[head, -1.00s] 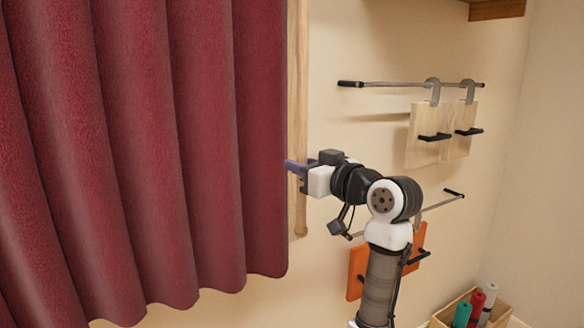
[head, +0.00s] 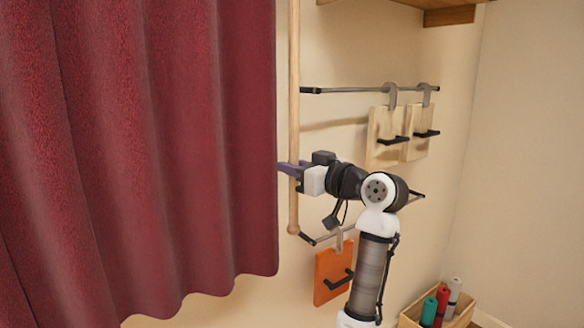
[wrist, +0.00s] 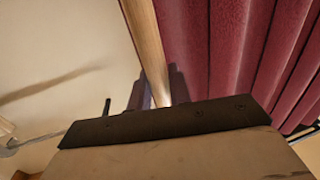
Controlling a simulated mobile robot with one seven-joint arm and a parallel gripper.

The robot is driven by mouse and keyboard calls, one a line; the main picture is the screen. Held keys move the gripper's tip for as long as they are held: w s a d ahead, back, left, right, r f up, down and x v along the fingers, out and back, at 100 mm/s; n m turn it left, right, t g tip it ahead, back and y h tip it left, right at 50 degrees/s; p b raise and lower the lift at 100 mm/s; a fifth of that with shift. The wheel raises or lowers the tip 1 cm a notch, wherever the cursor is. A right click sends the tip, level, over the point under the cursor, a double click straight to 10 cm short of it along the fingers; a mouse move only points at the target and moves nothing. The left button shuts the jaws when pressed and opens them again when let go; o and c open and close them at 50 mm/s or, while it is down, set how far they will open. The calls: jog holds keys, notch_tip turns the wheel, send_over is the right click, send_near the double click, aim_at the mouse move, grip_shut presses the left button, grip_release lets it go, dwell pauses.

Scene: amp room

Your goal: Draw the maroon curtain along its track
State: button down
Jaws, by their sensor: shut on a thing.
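The maroon curtain (head: 150,150) hangs in soft folds across the left of the head view, and on the right of the wrist view (wrist: 215,45). A light wooden rod (head: 294,80) hangs upright along its right edge, with a rounded lower end. My gripper (head: 288,170) reaches in from the right at the rod's lower part and is shut on it. In the wrist view the rod (wrist: 146,45) runs down between the purplish fingers. The fingertips lie close to the curtain's edge; I cannot tell if they touch the cloth. The curtain's track is out of view.
A wall rail (head: 365,89) with pale wooden boards (head: 385,138) on hooks is right of the rod. A lower rail carries an orange board (head: 330,276) near my arm. A box (head: 462,309) of coloured rolls stands at lower right. A wooden shelf (head: 450,17) is above.

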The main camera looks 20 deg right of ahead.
jog(key=c, duration=1.3)
grip_release()
jog(key=shift+d, duration=0.35)
jog(key=shift+c, duration=0.2)
jog(key=shift+a, duration=0.1)
jog(key=b+v, duration=0.4)
jog(key=v, duration=1)
